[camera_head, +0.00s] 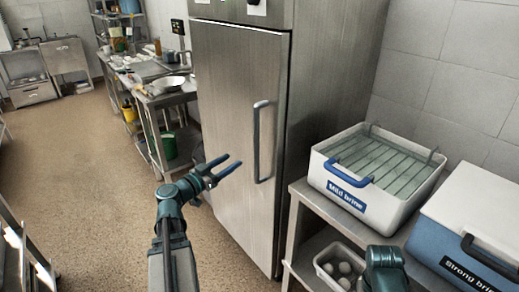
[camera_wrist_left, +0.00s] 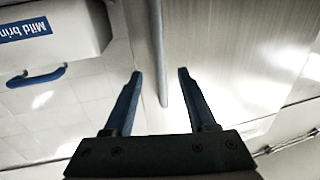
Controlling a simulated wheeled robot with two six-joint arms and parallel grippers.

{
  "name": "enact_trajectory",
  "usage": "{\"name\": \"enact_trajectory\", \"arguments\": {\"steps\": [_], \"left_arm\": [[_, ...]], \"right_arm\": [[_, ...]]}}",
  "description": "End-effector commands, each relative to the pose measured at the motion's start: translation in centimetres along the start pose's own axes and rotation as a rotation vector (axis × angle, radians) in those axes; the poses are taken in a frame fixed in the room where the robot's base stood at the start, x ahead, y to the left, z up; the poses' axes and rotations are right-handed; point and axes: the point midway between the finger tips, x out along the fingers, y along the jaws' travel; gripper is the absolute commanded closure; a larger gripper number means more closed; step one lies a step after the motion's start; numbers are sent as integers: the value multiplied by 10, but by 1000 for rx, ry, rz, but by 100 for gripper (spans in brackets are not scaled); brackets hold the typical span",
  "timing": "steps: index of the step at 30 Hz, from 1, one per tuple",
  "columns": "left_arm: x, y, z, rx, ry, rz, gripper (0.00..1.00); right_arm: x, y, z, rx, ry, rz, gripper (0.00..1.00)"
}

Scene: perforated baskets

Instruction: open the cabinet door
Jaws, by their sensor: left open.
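The tall steel cabinet's door (camera_head: 225,120) is shut in the head view. Its long vertical handle (camera_head: 261,142) is on the door's right side. My left gripper (camera_head: 234,163) is open and empty, in front of the door and to the left of the handle in the head view. In the left wrist view, the open fingers of my left gripper (camera_wrist_left: 160,75) point towards the door (camera_wrist_left: 235,60), and the handle (camera_wrist_left: 158,50) shows between and beyond them. My right arm shows only in part at the bottom right of the head view; its fingers are not visible.
To the right, a steel table (camera_head: 300,215) bears a white basin marked "Mild brine" (camera_head: 315,172) and a "Strong brine" box (camera_head: 440,240). A small tray of round white items (camera_head: 328,278) is below. The floor (camera_head: 90,180) at left is clear.

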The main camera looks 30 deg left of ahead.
Motion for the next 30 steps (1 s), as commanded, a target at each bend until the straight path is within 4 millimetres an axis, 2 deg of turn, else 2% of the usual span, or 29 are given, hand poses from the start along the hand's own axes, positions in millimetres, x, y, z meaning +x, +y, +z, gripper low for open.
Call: {"name": "enact_trajectory", "arguments": {"steps": [5, 12, 18, 24, 30], "left_arm": [[22, 0, 0, -1, -1, 5, 43], [73, 0, 0, -2, -2, 7, 43], [108, 0, 1, -2, -2, 6, 43], [130, 1, 1, -2, -2, 5, 43], [137, 1, 1, -2, -2, 3, 43]], "right_arm": [[0, 0, 0, 0, 0, 0, 50], [0, 0, 0, 0, 0, 0, 50], [0, 0, 0, 0, 0, 0, 50], [0, 0, 0, 0, 0, 0, 50], [0, 0, 0, 0, 0, 0, 50]]}}
